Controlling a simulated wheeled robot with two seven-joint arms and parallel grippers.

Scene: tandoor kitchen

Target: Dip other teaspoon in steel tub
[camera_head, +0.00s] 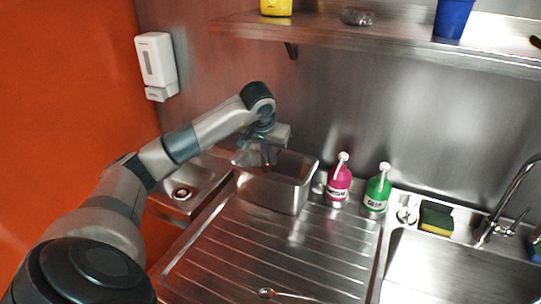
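The steel tub (288,194) stands on the ribbed drainboard, near its back left corner. My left gripper (268,163) points down over the tub's left part, with its fingertips at about the height of the rim or inside the opening. The fingers are small and dark here, so I cannot tell whether they are open or hold a spoon. A teaspoon (267,292) lies on the drainboard at the bottom of the view, apart from the tub. The inside of the tub is mostly hidden. My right gripper is not in view.
A pink bottle (339,187) and a green bottle (377,192) stand right of the tub. A sponge (436,219) and tap (498,222) are farther right, by the sink basin (455,270). A small basin (183,192) lies left. The middle drainboard (300,250) is clear.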

